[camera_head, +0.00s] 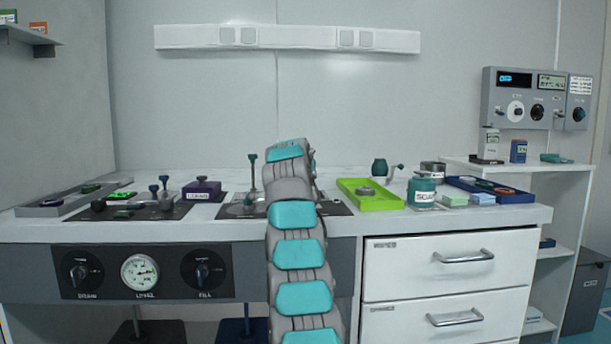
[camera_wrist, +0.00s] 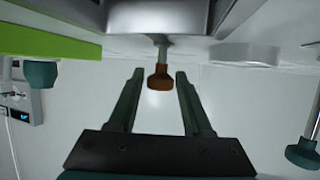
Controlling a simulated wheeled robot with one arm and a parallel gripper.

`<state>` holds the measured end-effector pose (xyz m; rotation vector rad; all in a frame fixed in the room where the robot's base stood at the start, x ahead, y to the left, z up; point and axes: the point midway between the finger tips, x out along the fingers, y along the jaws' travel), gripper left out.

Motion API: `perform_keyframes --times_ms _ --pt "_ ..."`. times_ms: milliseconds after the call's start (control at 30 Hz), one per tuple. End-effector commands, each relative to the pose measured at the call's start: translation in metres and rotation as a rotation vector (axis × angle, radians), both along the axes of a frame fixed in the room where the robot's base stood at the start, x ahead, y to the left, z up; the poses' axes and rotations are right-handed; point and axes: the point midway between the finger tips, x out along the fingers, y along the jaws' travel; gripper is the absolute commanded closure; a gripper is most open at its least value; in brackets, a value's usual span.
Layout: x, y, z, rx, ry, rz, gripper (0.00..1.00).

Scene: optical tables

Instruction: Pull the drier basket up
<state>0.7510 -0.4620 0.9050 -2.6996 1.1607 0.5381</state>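In the wrist view, which looks upside down, a brown-orange knob (camera_wrist: 160,80) on a thin metal stem sticks out of a grey metal body (camera_wrist: 150,14). This looks like the drier with its basket handle, but the basket itself is hidden. My gripper (camera_wrist: 159,74) is open, with one green finger on each side of the knob. Gaps show between the knob and both fingers. In the head view my arm hides the gripper, the knob and the metal body, above a dark plate (camera_head: 337,208) on the bench.
A teal-topped rod (camera_wrist: 303,152) stands to the right in the wrist view. A lime tray (camera_head: 370,196) lies right of my arm in the head view, with a teal soap jar (camera_head: 422,190) beyond it. A purple box (camera_head: 202,190) sits left.

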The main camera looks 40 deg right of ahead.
Motion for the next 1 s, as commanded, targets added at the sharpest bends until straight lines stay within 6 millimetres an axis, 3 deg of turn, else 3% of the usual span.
perform_keyframes --times_ms 67,400,1000 --pt "0.0 0.0001 0.0 0.0 0.0 0.0 0.61" --pt "0.0 0.0002 0.0005 -0.001 -0.001 0.0 0.99" --pt "0.0 0.0002 0.0006 -0.001 -0.001 0.0 1.0"
